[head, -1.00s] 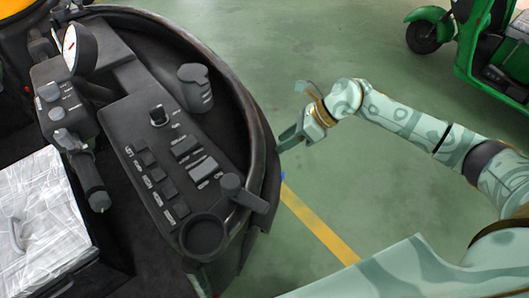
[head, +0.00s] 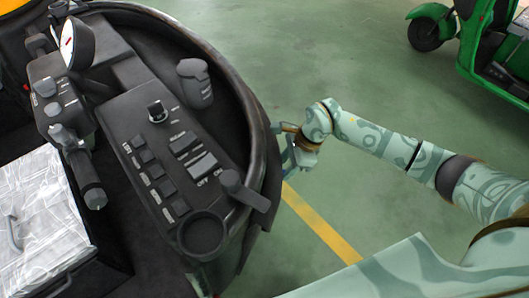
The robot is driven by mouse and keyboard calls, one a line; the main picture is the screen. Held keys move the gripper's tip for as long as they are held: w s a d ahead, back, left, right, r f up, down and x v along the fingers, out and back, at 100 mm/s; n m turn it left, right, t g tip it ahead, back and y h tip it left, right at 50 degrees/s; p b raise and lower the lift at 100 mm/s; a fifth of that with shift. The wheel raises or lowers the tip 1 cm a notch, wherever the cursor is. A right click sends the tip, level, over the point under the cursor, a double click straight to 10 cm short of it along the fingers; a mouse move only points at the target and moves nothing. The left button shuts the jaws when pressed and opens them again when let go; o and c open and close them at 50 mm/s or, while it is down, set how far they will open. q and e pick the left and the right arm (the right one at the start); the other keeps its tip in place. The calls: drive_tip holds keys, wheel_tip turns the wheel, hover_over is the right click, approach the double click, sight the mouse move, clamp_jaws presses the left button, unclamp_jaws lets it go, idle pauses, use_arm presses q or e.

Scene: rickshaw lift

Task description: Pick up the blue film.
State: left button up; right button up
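I cannot make out a blue film for certain in the head view. My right gripper (head: 279,146) is at the outer right side of the dark rounded console rim (head: 256,113), close beside it. Its two fingers look apart, one above the other, with nothing visible between them. Whether the fingers touch the rim cannot be told. My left gripper is not in view.
A black control panel (head: 150,150) with switches, a knob and a round cup recess (head: 202,234) fills the left. A plastic-wrapped box (head: 40,225) lies at lower left. A green three-wheeler (head: 490,50) stands at upper right. The green floor between is clear, with a yellow line (head: 320,225).

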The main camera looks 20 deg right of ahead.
sight(282, 170)
drive_tip(key=x, duration=0.4)
drive_tip(key=shift+w+a+b, duration=0.1)
drive_tip(key=shift+a+b, duration=0.05)
drive_tip(key=shift+b, duration=0.2)
drive_tip(key=shift+c, duration=0.3)
clamp_jaws()
drive_tip(key=shift+r, duration=0.15)
